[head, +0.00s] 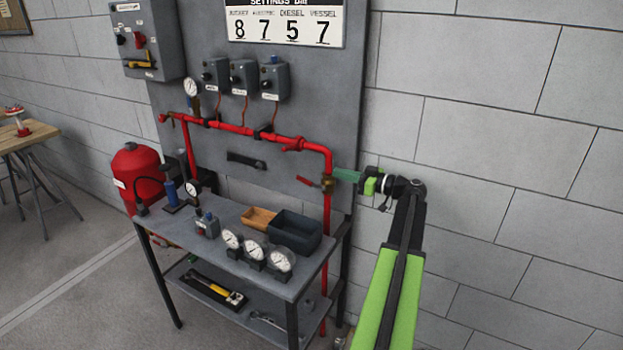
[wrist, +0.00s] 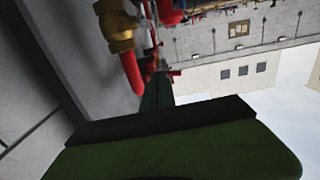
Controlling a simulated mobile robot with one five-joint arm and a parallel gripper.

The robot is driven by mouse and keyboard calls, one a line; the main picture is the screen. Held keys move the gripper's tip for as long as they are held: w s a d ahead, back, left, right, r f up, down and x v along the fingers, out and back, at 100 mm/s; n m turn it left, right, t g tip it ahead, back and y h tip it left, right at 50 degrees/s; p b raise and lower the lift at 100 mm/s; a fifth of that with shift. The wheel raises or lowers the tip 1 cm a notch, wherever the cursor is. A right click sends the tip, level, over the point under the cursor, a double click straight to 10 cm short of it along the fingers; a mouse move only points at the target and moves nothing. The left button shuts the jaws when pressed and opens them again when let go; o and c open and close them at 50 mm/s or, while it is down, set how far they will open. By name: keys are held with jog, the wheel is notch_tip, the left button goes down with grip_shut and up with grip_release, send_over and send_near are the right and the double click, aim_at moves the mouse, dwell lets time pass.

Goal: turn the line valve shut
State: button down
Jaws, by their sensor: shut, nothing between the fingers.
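The line valve (head: 328,184) is a brass body on the vertical red pipe at the right of the grey panel. Its red lever (head: 307,181) points left, across the pipe. My gripper (head: 345,174), with green fingers, is shut and empty just right of the valve. In the wrist view the brass valve body (wrist: 117,25) shows at the top left, beside my green fingers (wrist: 156,95).
A workbench (head: 213,252) stands below the panel, with several gauges, a dark bin (head: 295,232) and a small pump on it. A red tank (head: 137,176) stands left. The horizontal red pipe (head: 235,128) crosses the panel. The block wall right of my arm is bare.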

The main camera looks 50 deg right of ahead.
send_over(311, 183)
notch_tip(311, 183, down, 4)
jog(key=b, duration=0.4)
jog(key=shift+f, duration=0.15)
